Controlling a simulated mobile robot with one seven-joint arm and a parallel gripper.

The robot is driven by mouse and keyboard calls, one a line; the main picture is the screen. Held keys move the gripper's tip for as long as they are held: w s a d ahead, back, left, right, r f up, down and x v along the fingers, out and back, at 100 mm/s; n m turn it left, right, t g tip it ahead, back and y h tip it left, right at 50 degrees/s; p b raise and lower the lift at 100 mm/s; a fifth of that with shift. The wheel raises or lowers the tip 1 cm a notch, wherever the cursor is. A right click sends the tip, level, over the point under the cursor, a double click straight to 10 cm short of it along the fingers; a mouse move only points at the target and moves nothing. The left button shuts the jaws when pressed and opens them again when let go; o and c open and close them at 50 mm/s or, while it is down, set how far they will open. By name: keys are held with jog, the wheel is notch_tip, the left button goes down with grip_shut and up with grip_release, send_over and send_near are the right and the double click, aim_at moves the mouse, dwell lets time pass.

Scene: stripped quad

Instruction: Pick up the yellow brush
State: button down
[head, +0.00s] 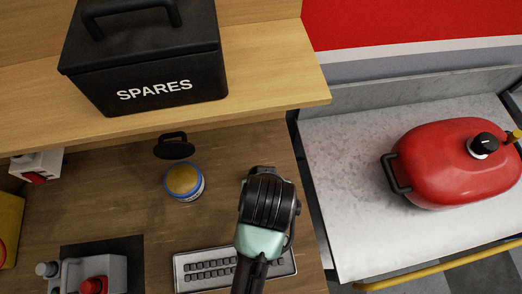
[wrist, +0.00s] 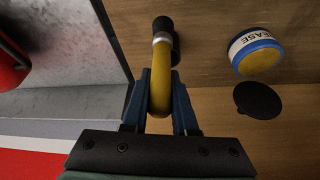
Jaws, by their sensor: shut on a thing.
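The yellow brush (wrist: 162,62) has a rounded yellow handle, a pale band and a dark head at the top of the wrist view. My gripper (wrist: 163,84) has its two blue fingers closed on the handle, one on each side. The dark head points away from my gripper, over the wooden surface; I cannot tell if it touches the wood. In the head view my wrist (head: 266,205) is over the wooden worktop and hides the brush and the fingers.
A grease tin (head: 184,182) with its black lid (head: 174,147) is left of my wrist. A grey tray of dark pieces (head: 205,270) lies below. A shelf (head: 270,75) holding a black SPARES box (head: 150,55) overhangs the back. A red can (head: 450,165) stands on the metal bench at right.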

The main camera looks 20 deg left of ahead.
jog(key=s+d, duration=0.7)
jog(key=s, duration=0.3)
jog(key=shift+s+p, duration=0.2)
jog(key=shift+p, duration=0.1)
